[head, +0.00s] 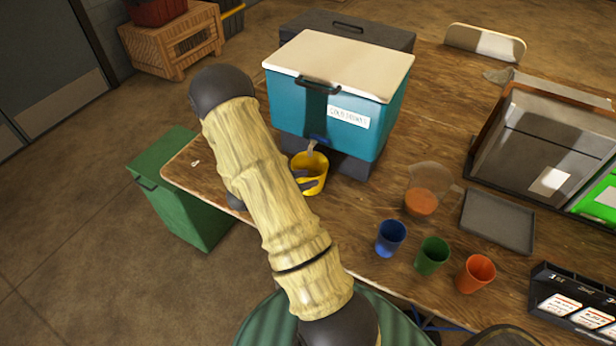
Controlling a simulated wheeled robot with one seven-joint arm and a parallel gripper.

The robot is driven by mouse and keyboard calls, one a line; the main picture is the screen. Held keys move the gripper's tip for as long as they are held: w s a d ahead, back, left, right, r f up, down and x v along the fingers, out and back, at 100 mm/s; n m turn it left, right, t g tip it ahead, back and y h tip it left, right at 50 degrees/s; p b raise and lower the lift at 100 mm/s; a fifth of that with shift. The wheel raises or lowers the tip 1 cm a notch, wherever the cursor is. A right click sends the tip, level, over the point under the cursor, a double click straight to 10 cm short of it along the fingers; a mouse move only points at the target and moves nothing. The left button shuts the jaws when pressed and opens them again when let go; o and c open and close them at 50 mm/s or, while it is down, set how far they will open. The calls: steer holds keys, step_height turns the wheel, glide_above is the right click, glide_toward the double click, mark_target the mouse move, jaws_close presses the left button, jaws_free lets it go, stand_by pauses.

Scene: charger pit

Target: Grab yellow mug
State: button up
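The yellow mug (316,163) stands upright under the spout of the teal drink cooler (290,115), near the table's left edge. My gripper (312,184) is at the mug, with dark finger parts across its front side. My pale, wood-textured arm hides the mug's left side and most of the gripper. I cannot tell whether the fingers are closed on the mug or only beside it.
Blue (391,238), green (432,255) and orange (475,273) cups stand at the front of the wooden table. A clear pitcher with orange liquid (421,201) and a grey tray (497,221) are behind them. A green bin (180,190) stands left of the table.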

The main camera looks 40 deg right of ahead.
mark_target(319, 178)
steer(key=x, duration=0.5)
steer(key=shift+d, duration=0.35)
steer(key=shift+w+f, duration=0.1)
steer(key=shift+s, duration=0.2)
jaws_close()
steer(key=shift+w, duration=0.1)
